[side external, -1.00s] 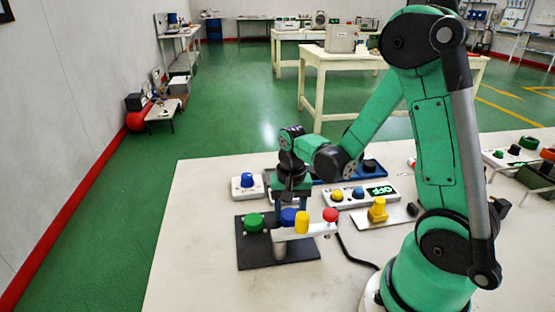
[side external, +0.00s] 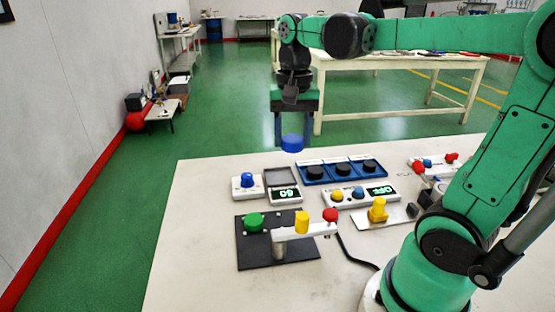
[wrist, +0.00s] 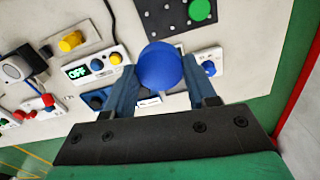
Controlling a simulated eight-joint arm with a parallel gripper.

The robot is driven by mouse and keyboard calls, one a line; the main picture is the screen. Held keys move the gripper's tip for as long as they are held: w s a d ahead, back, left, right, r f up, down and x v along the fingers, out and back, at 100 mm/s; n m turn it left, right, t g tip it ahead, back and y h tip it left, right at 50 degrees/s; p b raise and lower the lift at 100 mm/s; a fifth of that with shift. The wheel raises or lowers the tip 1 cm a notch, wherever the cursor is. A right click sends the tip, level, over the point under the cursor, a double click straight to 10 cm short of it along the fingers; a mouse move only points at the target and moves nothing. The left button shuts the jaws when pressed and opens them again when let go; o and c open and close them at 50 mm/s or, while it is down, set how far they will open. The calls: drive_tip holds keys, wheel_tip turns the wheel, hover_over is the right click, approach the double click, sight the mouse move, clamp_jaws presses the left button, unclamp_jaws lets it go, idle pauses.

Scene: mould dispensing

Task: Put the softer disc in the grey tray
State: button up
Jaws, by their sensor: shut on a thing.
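My gripper (side external: 292,134) is shut on a blue disc (side external: 292,144), held up in the air above the back of the table. In the wrist view, the blue disc (wrist: 160,66) sits between the two blue fingers of my gripper (wrist: 160,84). A green disc (side external: 254,221) rests on the black plate (side external: 256,254); it also shows in the wrist view (wrist: 200,10). The small grey tray (side external: 281,177) sits below my gripper in the side view, behind a display, and looks empty. Softness cannot be seen.
A white dispenser arm with a yellow cylinder (side external: 302,222) and a red knob (side external: 330,214) overhangs the black plate. A blue rack (side external: 340,172) with black round pieces stands right of the tray. A blue-knobbed box (side external: 248,186) stands left. The front table is partly clear.

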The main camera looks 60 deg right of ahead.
drive_tip(key=shift+r, duration=0.85)
drive_tip(key=shift+w+d+r, duration=0.15)
drive_tip(key=shift+w+d, duration=0.05)
drive_tip(key=shift+w, duration=0.1)
drive_tip(key=w+d+f, duration=0.3)
drive_tip(key=w+d, duration=0.2)
drive_tip(key=w, duration=0.1)
approach(280, 177)
drive_tip(key=shift+f, duration=3.25)
drive_tip(key=shift+f, duration=0.3)
drive_tip(key=o, duration=1.3)
drive_tip(key=shift+r, duration=3.5)
drive_tip(key=shift+a, duration=0.1)
